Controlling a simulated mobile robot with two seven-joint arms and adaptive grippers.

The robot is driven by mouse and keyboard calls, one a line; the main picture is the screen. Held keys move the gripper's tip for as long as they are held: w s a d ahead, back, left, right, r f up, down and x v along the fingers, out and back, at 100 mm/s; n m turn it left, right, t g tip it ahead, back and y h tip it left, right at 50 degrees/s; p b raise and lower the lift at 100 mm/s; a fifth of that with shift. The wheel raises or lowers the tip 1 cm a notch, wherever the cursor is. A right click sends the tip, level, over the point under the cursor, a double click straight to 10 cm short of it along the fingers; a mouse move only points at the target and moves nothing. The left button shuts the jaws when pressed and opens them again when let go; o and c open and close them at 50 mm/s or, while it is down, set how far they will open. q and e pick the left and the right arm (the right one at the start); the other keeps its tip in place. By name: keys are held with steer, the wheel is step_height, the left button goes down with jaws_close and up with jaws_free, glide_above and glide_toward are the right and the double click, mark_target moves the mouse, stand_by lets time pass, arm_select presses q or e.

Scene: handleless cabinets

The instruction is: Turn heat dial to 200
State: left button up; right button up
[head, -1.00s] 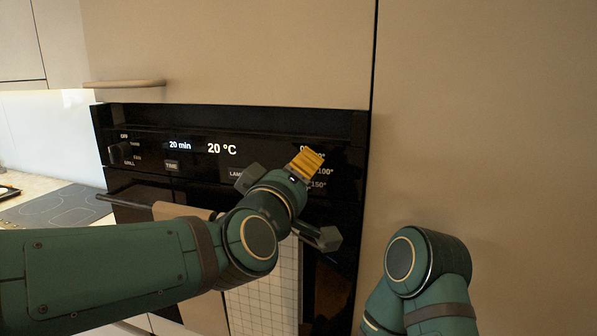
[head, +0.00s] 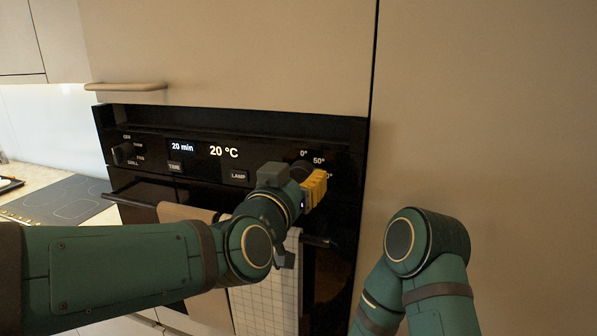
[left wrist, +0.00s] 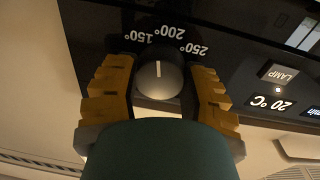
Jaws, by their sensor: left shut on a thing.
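The heat dial (left wrist: 160,80) is a dark round knob with a short white line on its face, on the black oven panel. In the left wrist view the line stands upright, its upper end toward the gap between the 150° and 200° labels. My left gripper (head: 315,188) has yellow fingers and is shut on the dial, one finger on each side, in the left wrist view (left wrist: 160,88). In the head view the gripper hides most of the dial and its lower labels. The oven display (head: 223,152) reads 20 °C. My right gripper is out of view.
Left of the dial are the LAMP button (head: 239,176), the TIME button (head: 174,166) and a mode knob (head: 123,153). The oven handle (head: 128,201), with towels (head: 262,300) over it, runs below the panel. A tall beige cabinet (head: 480,120) stands to the right.

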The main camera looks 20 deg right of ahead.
arm_select(q)
steer(key=shift+r+m+p, duration=0.1)
steer(key=shift+m+p, duration=0.35)
steer(key=shift+m, duration=0.75)
steer(key=o, duration=1.2)
steer(key=shift+w, duration=0.1)
steer(key=shift+o, duration=0.2)
steer(key=v, duration=1.2)
